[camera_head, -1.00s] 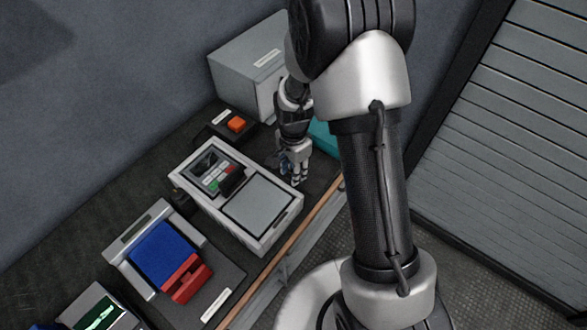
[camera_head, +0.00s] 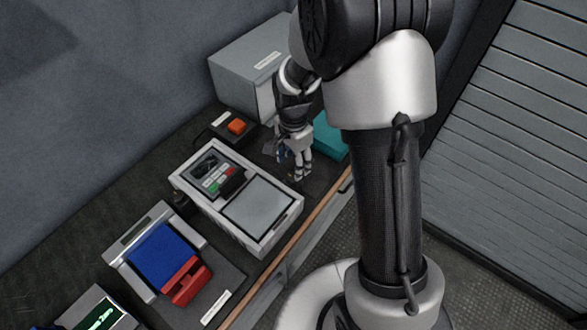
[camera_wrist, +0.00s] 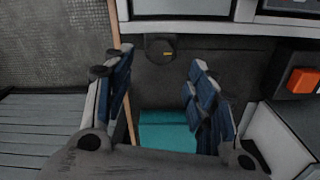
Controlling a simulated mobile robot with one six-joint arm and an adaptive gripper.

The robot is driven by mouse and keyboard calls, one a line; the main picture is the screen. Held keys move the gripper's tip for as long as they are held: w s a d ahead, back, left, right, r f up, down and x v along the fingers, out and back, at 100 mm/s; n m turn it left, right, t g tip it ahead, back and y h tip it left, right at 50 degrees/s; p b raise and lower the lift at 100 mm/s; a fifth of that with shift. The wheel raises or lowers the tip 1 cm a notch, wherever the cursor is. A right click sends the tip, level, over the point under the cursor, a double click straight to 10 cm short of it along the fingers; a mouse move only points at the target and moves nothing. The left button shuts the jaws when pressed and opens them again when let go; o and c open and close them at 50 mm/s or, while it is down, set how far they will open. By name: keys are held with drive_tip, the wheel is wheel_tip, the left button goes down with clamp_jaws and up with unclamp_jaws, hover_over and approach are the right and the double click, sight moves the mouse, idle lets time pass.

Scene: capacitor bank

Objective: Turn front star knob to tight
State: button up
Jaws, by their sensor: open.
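A dark round knob (camera_wrist: 160,47) with a yellow mark sits at the near side of the white device in the wrist view. My gripper (camera_wrist: 159,76) is open and empty, its blue-padded fingers spread to either side below the knob in that view. The knob lies between the finger lines but apart from both fingers. In the head view my gripper (camera_head: 296,172) points down just right of the white device (camera_head: 272,242); I cannot make out the knob clearly there. Another dark knob-like part (camera_head: 180,197) shows at the device's left side.
A teal block (camera_head: 331,137) lies behind and right of my gripper. An orange button (camera_head: 236,126) and a grey box (camera_head: 240,85) stand at the back. A blue-and-red unit (camera_head: 165,255) is at the left. The bench's wooden front edge (camera_head: 300,235) runs close by.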

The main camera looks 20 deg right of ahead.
wheel_tip(320, 180, up, 7)
drive_tip(key=shift+f, duration=0.2)
idle(0.5)
drive_tip(key=s+r+n+t, duration=0.2)
drive_tip(key=s+r+n, duration=0.5)
drive_tip(key=s+r, duration=0.5)
drive_tip(key=s+r+n+t, duration=0.2)
drive_tip(key=s+r+n, duration=0.2)
drive_tip(key=s, duration=0.6)
drive_tip(key=n, duration=0.2)
drive_tip(key=shift+a+r+n+t, duration=0.15)
drive_tip(key=shift+r+n+t, duration=0.15)
drive_tip(key=shift+r, duration=0.1)
drive_tip(key=shift+w, duration=0.1)
